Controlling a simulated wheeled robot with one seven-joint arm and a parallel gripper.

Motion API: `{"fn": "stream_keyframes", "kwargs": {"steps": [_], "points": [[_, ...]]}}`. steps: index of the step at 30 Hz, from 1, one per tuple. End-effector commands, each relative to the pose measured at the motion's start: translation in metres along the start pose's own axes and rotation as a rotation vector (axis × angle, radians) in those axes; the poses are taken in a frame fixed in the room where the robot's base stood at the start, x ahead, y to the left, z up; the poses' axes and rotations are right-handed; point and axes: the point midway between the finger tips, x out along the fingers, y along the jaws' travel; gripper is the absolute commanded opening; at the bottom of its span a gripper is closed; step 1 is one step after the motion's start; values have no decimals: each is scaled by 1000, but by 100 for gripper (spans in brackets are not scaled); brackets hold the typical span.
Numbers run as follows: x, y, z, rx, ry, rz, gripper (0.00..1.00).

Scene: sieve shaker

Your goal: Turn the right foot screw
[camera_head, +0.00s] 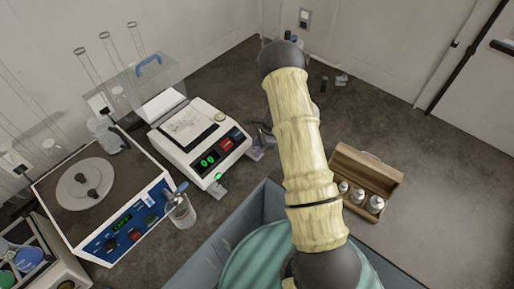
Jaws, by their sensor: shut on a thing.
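A white balance (198,140) with a square pan, green digits and a red button stands on the dark bench, left of my arm. One foot tab (218,190) sticks out at its near front corner, below a small green light. The right foot screw (257,152) is at its right front corner, small and partly covered. My gripper (262,140) is there, mostly hidden behind my arm. Its dark fingers are shut on the right foot screw; the fingertips show poorly.
A sieve shaker or stirrer unit (108,195) with a blue panel stands to the left. A glass beaker (180,212) is close to the balance's front. An open wooden box of weights (384,170) lies right of my arm.

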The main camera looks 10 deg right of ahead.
Motion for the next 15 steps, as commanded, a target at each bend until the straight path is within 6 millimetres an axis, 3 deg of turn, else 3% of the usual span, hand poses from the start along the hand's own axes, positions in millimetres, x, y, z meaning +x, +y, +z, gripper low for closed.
{"fn": "stream_keyframes", "kwargs": {"steps": [15], "points": [[0, -3, -1, -306, 0, 125, 8]]}}
